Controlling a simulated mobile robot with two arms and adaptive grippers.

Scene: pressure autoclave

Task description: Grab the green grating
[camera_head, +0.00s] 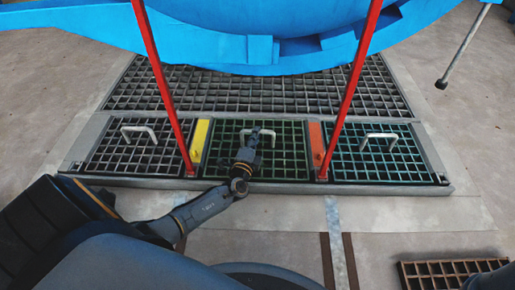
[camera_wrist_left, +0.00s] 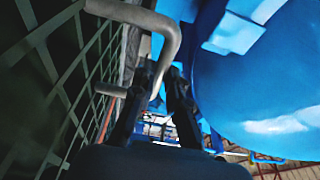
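The green grating (camera_head: 285,158) is the middle of three small floor panels in the head view. It lies level between a yellow strip and an orange strip. Its grey bent handle (camera_head: 266,132) stands up near the middle. My left gripper (camera_head: 249,143) is at this handle and hides part of it. In the left wrist view, the handle bar (camera_wrist_left: 172,38) runs between the two dark fingertips (camera_wrist_left: 159,72), with the grating's bars (camera_wrist_left: 62,75) at the left. The fingers are close to the bar, but I cannot tell whether they press on it. My right gripper is not in view.
Grey-handled gratings lie to the left (camera_head: 110,158) and right (camera_head: 365,160). Two red posts (camera_head: 160,75) (camera_head: 352,85) rise beside the middle panel. A large blue vessel (camera_head: 270,25) overhangs the back. A brown grating (camera_head: 450,272) lies at bottom right.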

